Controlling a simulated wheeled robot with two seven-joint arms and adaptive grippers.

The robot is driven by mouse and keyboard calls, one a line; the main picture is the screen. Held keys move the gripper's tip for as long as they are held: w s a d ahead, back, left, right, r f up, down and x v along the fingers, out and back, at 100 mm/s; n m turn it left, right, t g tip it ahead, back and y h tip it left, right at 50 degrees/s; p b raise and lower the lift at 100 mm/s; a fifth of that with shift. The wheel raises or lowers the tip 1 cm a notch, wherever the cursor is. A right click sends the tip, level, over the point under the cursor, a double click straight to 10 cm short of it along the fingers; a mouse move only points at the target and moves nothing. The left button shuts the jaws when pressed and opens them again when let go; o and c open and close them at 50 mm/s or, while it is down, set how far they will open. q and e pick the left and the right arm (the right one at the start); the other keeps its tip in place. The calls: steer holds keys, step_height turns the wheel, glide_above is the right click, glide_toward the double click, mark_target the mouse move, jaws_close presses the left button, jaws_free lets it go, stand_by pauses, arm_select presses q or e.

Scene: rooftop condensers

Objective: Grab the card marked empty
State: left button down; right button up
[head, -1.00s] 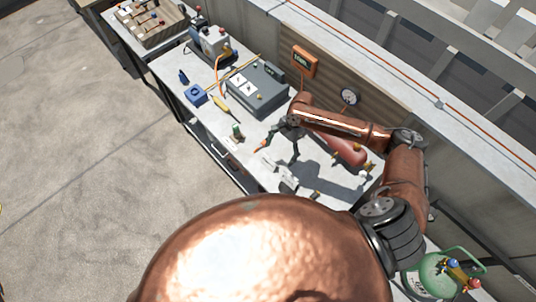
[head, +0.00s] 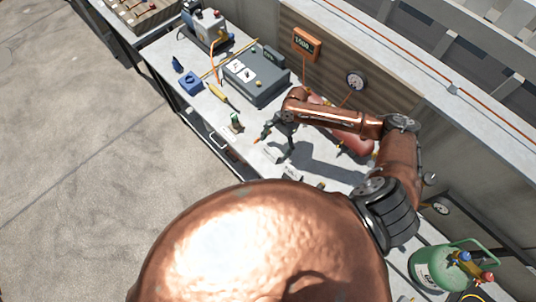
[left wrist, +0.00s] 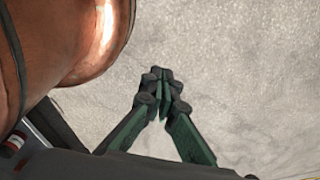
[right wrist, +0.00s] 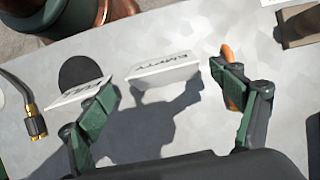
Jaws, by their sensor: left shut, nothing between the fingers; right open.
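The card marked EMPTY (right wrist: 165,72) is a white card standing on the bench in the right wrist view, its lettering upside down there. It also shows small in the head view (head: 272,155). A second white card (right wrist: 80,90), seemingly marked FULL, stands left of it in the right wrist view; the head view shows it too (head: 291,173). My right gripper (right wrist: 165,95) is open, its fingers apart on either side of the EMPTY card in the picture, not gripping it. It shows above the bench in the head view (head: 275,138). My left gripper (left wrist: 163,85) is shut and empty above bare floor.
An orange-tipped thing (right wrist: 229,52) lies by the right finger. A brass hose fitting (right wrist: 35,122) is at the left. A green cylinder (head: 440,270) stands right.

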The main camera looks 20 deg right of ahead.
mark_target(272, 152)
steer(key=x, duration=0.3)
steer(key=shift+a+f, duration=0.25)
steer(key=shift+f, duration=0.05)
steer(key=c, duration=0.7)
arm_select(q)
steer(key=shift+w+d+r, duration=0.1)
steer(key=shift+w, duration=0.55)
arm_select(e)
steer(key=c, duration=0.5)
